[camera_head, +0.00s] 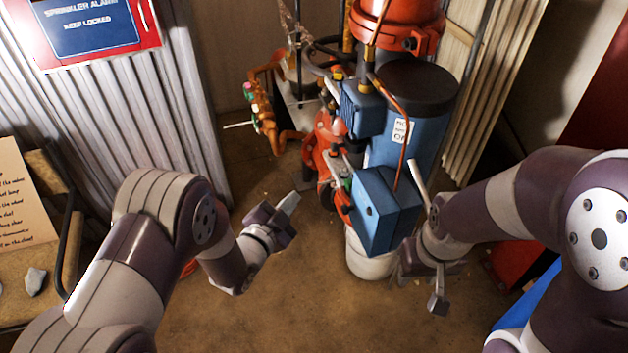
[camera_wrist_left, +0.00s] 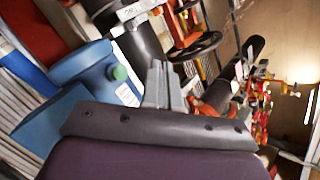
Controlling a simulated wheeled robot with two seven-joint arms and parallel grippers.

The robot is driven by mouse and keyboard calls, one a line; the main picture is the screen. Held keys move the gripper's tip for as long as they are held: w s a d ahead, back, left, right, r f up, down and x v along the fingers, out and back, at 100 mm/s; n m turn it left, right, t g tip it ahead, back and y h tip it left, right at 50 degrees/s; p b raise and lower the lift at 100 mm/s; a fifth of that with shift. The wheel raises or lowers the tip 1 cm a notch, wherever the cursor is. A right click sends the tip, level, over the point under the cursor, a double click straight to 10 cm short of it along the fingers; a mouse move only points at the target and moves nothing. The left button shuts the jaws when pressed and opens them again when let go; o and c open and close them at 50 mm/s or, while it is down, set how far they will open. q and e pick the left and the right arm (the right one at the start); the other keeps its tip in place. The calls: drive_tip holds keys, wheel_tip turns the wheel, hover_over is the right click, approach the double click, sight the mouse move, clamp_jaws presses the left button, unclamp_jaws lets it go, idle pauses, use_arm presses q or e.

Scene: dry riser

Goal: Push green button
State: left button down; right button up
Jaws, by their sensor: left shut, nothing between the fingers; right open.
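The green button (camera_wrist_left: 120,73) sticks out from a light panel on a blue box (camera_wrist_left: 85,68) in the left wrist view. In the head view, a small green part (camera_head: 347,184) shows at the left edge of the blue box (camera_head: 385,205), partly hidden; I cannot tell for sure that it is the same button. My left gripper (camera_head: 292,200) is shut and empty, to the left of the box and apart from it. Its closed fingers (camera_wrist_left: 160,85) show to the right of the button in the wrist view. My right gripper (camera_head: 428,238) is open and empty, right of the box.
Red valves (camera_head: 326,145) and orange pipes (camera_head: 268,112) stand behind my left gripper. A black-topped blue cylinder (camera_head: 415,90) rises behind the box. A corrugated metal panel (camera_head: 150,110) stands at left. The brown floor (camera_head: 290,310) in front is clear.

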sight(349, 185)
use_arm(q)
drive_tip(key=shift+d, duration=0.15)
drive_tip(key=w+d+b, duration=0.1)
drive_tip(key=w+d, duration=0.1)
drive_tip(key=d, duration=0.6)
drive_tip(key=shift+w+d+b, duration=0.15)
drive_tip(key=shift+w+b, duration=0.25)
drive_tip(key=shift+d, duration=0.1)
idle(1.8)
drive_tip(key=shift+w+d, duration=0.1)
drive_tip(key=shift+d, duration=0.2)
drive_tip(key=shift+d, duration=0.1)
idle(0.3)
